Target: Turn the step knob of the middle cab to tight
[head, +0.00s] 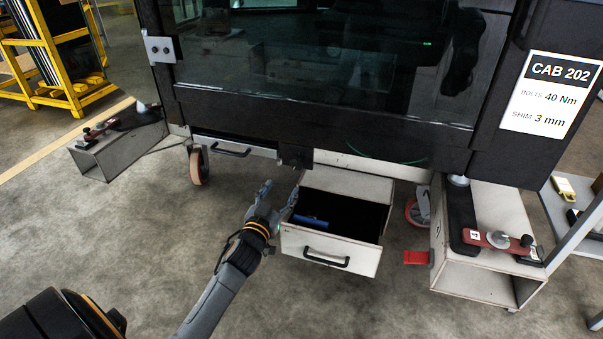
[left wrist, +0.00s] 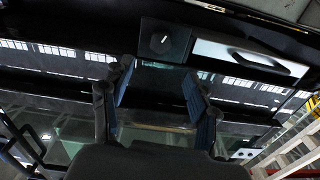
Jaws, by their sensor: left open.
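The cab (head: 490,80) is a large dark glazed body with a "CAB 202" sign (head: 552,95). A small black box (head: 295,156) sits under its lower edge, between two drawers. In the left wrist view the box carries a round dark knob (left wrist: 160,42) with a white pointer mark; its setting labels cannot be read. My left gripper (head: 281,190) is open and empty, below and in front of the box. In the left wrist view its fingers (left wrist: 157,90) stand apart, with the knob beyond their tips and not touched. My right gripper is not in view.
An open drawer (head: 322,249) with a blue item (head: 311,221) inside sticks out right beside my left gripper. A shut drawer (head: 234,147) is left of the box. Stands with red clamps (head: 497,239) flank the cab. The floor at front is clear.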

